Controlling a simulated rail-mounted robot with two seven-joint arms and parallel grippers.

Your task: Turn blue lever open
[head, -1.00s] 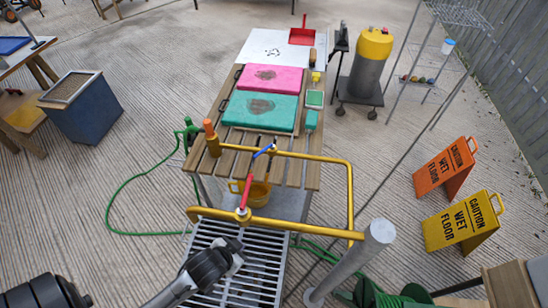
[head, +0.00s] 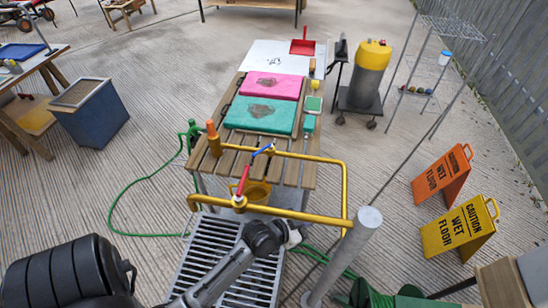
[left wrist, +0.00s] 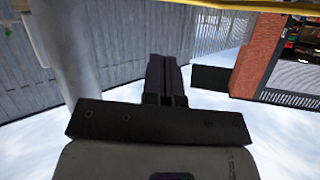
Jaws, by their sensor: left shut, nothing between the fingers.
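The blue lever (head: 264,149) sits on the far yellow pipe (head: 315,158), in the head view, angled up to the right. A red lever (head: 242,182) stands on the near pipe. My left arm comes in from the lower left, and its wrist end (head: 292,236) is just below the near pipe, well short of the blue lever; the fingers cannot be made out there. In the left wrist view my left gripper (left wrist: 166,75) is shut with nothing between its dark fingers. The blue lever is not visible in that view. My right gripper is not in view.
The yellow pipe loop bends around on the right beside a grey post (head: 345,255). A slatted table (head: 225,165) carries pink and green pads. A yellow bucket (head: 258,193) is under the pipes, and a metal grate (head: 215,250) is below. Wet floor signs (head: 458,228) stand at right.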

